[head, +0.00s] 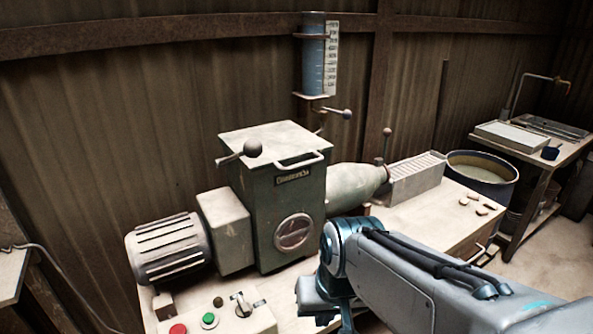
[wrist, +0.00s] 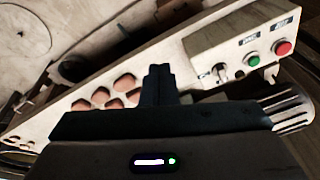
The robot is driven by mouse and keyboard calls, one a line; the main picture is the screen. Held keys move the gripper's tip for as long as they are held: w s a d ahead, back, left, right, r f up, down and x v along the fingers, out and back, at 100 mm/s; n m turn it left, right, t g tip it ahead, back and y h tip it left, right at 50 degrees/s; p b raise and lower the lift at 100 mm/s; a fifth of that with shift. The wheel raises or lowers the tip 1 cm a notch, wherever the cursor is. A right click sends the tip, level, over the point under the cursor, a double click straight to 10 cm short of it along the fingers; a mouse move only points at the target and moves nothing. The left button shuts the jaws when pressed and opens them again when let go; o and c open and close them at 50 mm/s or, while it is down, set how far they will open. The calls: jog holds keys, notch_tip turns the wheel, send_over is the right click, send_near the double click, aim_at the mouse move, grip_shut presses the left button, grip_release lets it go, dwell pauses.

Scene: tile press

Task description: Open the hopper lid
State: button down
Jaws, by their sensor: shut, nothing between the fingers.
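The hopper lid (head: 268,142) is a pale flat plate on top of the dark green machine housing (head: 262,205). It lies flat and looks closed. A pale bar handle (head: 300,161) runs along its front edge. A lever with a dark ball knob (head: 252,149) stands at its left. My gripper (wrist: 158,72) shows in the wrist view with its dark fingers together and nothing between them. In the head view my arm is in front of the machine, low and right of the lid, and the fingertips cannot be made out. The lid is not seen in the wrist view.
A control box with red and green buttons (head: 209,320) sits at the front; it also shows in the wrist view (wrist: 240,50). A ribbed motor (head: 168,248) is at left. A water cylinder (head: 313,60) hangs behind.

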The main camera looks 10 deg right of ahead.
jog(key=w+a+r+m+t+y+b, duration=0.1)
jog(key=w+a+r+m+t+y, duration=0.15)
jog(key=w+m+y, duration=0.4)
jog(key=w+a+r+m+t+y, duration=0.1)
jog(key=w+a+m+t, duration=0.15)
jog(key=m, duration=0.65)
jog(key=w+d+r+m+t+h+b, duration=0.1)
jog(key=w+d+r+m+t+h, duration=0.15)
jog(key=w+d+m+t, duration=0.4)
jog(key=w+d+r+m+t+h, duration=0.1)
jog(key=w+d+r+m+t, duration=0.15)
jog(key=m, duration=0.65)
jog(key=w+a+f+g, duration=0.1)
jog(key=w+a, duration=0.1)
jog(key=w, duration=0.8)
jog(key=r+p, duration=0.1)
jog(key=r, duration=0.1)
jog(key=s+r+p, duration=0.1)
jog(key=r, duration=0.1)
